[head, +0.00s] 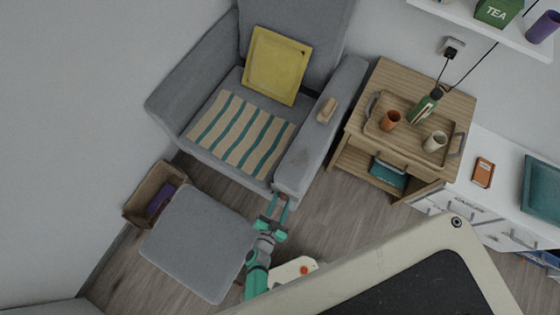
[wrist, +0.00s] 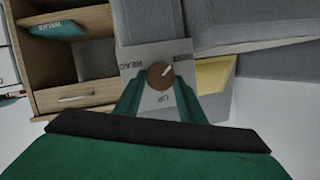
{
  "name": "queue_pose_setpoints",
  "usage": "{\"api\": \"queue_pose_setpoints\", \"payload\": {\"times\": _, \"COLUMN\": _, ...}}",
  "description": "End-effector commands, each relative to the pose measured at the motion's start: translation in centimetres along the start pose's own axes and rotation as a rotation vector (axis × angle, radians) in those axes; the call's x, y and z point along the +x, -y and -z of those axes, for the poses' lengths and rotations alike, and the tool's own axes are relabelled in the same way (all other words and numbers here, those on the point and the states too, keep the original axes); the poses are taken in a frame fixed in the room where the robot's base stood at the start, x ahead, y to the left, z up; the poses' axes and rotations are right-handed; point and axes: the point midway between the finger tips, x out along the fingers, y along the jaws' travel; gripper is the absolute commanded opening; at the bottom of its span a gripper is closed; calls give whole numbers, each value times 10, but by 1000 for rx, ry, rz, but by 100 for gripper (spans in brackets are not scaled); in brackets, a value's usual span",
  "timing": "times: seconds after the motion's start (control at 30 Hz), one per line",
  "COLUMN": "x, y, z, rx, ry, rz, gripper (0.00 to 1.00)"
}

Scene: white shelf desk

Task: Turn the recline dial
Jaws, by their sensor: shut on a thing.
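The recline dial (wrist: 160,76) is a round brown knob on a pale square plate (wrist: 131,61) in the wrist view. The plate carries the words READ, UP and one partly legible word that looks like REST. The white mark on the knob points to the upper right of the picture, toward that word. My gripper (head: 279,205) is at the front end of the grey armchair's (head: 214,103) right armrest in the head view. Its green fingers stand on both sides of the knob and are shut on it.
A grey footstool (head: 198,243) and a box (head: 135,207) with a purple item stand left of my gripper. A wooden side table (head: 398,77) with a tray, cups and a green bottle stands at the right.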

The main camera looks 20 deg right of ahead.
Motion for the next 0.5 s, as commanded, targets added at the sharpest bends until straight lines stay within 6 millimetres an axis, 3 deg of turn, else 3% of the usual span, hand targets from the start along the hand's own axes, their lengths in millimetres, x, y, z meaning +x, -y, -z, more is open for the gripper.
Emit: {"api": "queue_pose_setpoints", "payload": {"times": 0.5, "x": 0, "y": -2, "z": 0, "rx": 164, "ry": -12, "rz": 59, "gripper": 14}}
